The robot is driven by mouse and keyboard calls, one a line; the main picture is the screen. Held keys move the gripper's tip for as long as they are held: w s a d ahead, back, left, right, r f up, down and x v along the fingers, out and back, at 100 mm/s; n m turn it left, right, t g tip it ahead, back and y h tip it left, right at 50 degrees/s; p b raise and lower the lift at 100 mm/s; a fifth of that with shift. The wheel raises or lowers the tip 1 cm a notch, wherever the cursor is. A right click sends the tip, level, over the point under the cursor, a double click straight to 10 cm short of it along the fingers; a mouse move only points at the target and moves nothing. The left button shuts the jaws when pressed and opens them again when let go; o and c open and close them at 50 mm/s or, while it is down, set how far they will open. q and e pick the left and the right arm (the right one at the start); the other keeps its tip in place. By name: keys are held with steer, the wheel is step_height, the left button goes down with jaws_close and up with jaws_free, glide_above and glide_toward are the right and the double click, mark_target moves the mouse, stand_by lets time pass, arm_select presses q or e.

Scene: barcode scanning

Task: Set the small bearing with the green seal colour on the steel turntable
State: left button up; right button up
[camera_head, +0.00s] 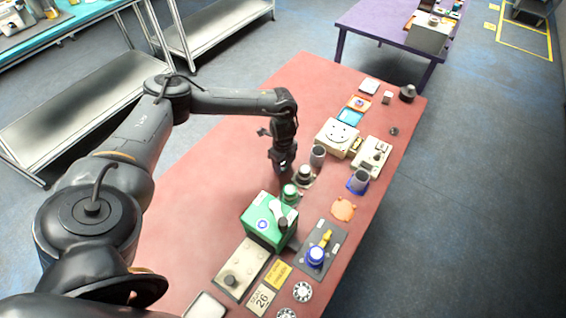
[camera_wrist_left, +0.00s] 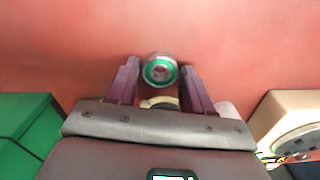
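The small green-sealed bearing (camera_wrist_left: 160,70) shows in the left wrist view with its round face toward the camera, against the red table. My left gripper (camera_wrist_left: 160,72) has its two purple-lit fingers on either side of it, with a visible gap at each side. A pale rounded thing (camera_wrist_left: 160,102) shows just below the bearing, partly hidden by the gripper body. In the head view my left gripper (camera_head: 281,165) points down over the table, beside a dark round stand with a pale top (camera_head: 305,174), possibly the steel turntable. The bearing cannot be made out there. My right gripper is out of view.
A green box (camera_head: 268,220) and a small green round item (camera_head: 290,192) stand near the gripper. The red table (camera_head: 225,180) is clear to the left.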

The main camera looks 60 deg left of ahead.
mark_target(283, 166)
arm_select(q)
steer(key=shift+o, duration=1)
steer(key=shift+r, duration=0.15)
step_height(283, 166, up, 11)
steer(key=p, duration=0.2)
steer(key=shift+o, duration=0.6)
steer(key=shift+r+p, duration=0.35)
steer(key=shift+r, duration=0.2)
